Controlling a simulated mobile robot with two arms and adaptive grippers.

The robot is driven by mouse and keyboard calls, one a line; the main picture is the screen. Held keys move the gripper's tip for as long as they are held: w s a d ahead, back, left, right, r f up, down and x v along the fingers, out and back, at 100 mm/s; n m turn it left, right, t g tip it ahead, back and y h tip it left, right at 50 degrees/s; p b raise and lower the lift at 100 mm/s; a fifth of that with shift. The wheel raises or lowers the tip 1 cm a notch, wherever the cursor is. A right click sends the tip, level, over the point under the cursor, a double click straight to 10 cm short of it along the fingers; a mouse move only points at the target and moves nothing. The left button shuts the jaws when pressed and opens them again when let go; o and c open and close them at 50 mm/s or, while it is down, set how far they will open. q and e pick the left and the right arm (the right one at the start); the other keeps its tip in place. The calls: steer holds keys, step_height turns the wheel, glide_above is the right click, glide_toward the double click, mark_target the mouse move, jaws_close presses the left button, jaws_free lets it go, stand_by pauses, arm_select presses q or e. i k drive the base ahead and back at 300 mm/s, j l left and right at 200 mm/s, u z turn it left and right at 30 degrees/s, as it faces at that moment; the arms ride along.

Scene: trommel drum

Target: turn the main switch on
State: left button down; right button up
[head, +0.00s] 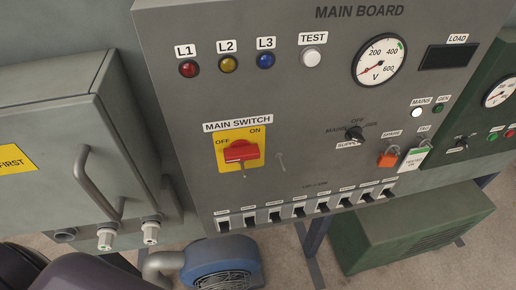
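The main switch is a red handle (239,156) on a yellow plate (224,136), under the label MAIN SWITCH (237,124) on the grey main board (320,110). OFF is marked at the plate's upper left and ON at its upper right. The red handle lies roughly crosswise; I cannot tell clearly which mark it points to. Neither of my grippers is in view, and nothing touches the switch.
A grey cabinet (50,110) with a protruding bar handle (90,185) stands at left. A row of breakers (300,211) lines the board's lower edge. A blue blower (220,265) and a green box (410,230) stand below. Space before the switch looks clear.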

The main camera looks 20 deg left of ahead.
mark_target(241, 150)
steer(key=l+u, duration=0.25)
steer(key=u, duration=0.2)
steer(key=l+u, duration=0.25)
steer(key=u, duration=0.15)
steer(key=l+u, duration=0.2)
steer(key=u, duration=0.25)
